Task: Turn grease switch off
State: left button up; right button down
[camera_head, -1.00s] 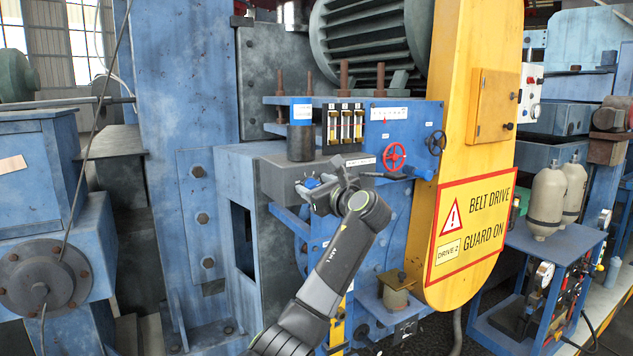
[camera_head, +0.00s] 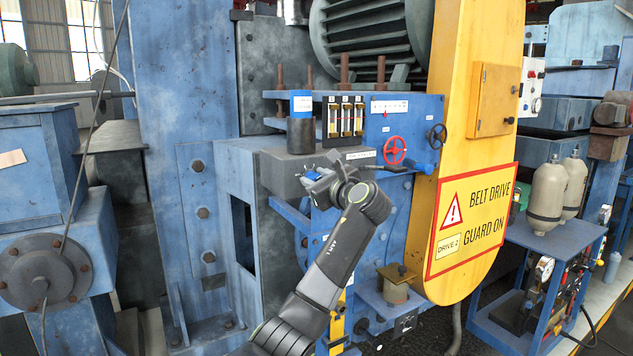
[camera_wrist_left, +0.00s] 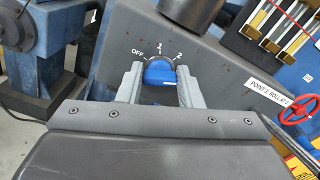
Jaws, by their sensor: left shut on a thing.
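The grease switch (camera_wrist_left: 159,72) is a blue rotary knob on a grey box, with OFF, 1 and 2 printed around it in the left wrist view. In the head view the knob (camera_head: 312,175) is a small blue patch beside my gripper. My left gripper (camera_wrist_left: 160,82) is shut on the knob, with one finger on each side of it. In the head view my left gripper (camera_head: 318,182) is at the front face of the grey box (camera_head: 280,170). The knob's pointer is hard to make out. My right gripper is not in view.
A red handwheel (camera_head: 395,151) and a black handwheel (camera_head: 437,139) are to the right of the switch. A dark cylinder (camera_head: 301,134) and gauge tubes (camera_head: 345,120) stand above it. A yellow belt guard (camera_head: 458,110) rises on the right.

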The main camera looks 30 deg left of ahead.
pick_arm(q)
jog(key=n+b, duration=0.1)
jog(key=n, duration=0.1)
jog(key=n+b, duration=0.1)
jog(key=n, duration=0.1)
jog(key=shift+s+f+b, duration=0.1)
jog(key=shift+f+b, duration=0.15)
jog(key=shift+b, duration=0.1)
jog(key=n+b, duration=0.2)
jog(key=n, duration=0.2)
jog(key=shift+b, duration=0.3)
jog(key=shift+f+n+b, duration=0.15)
jog(key=shift+n+b, duration=1.9)
jog(key=shift+n, duration=1.4)
jog(key=shift+f+n+b, duration=0.15)
jog(key=shift+n+b, duration=1.9)
jog(key=shift+n, duration=1.45)
jog(key=shift+f+n+b, duration=0.15)
jog(key=shift+n+b, duration=1.9)
jog(key=shift+n, duration=1.4)
